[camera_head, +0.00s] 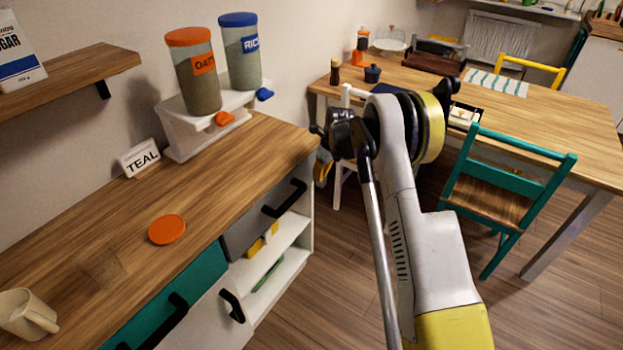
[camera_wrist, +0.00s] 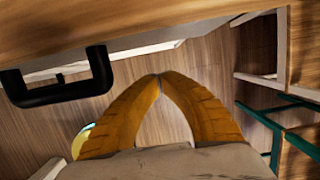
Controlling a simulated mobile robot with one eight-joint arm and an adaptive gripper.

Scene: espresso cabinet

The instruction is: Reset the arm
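My arm reaches forward from the bottom right of the head view, bent at a black joint. My gripper (camera_head: 323,172) hangs below that joint, just right of the wooden cabinet's (camera_head: 235,160) far corner, mostly hidden by my own wrist. In the wrist view, the two orange fingers of my gripper (camera_wrist: 160,77) meet at their tips, with only wood floor seen beyond. Nothing shows between them. The cabinet's black drawer handle (camera_wrist: 60,82) is near, at the upper left, apart from the fingers.
Two dispensers, oats (camera_head: 197,78) and rice (camera_head: 241,55), stand on a white rack on the counter. A teal chair (camera_head: 500,195) and dining table (camera_head: 570,130) stand to the right.

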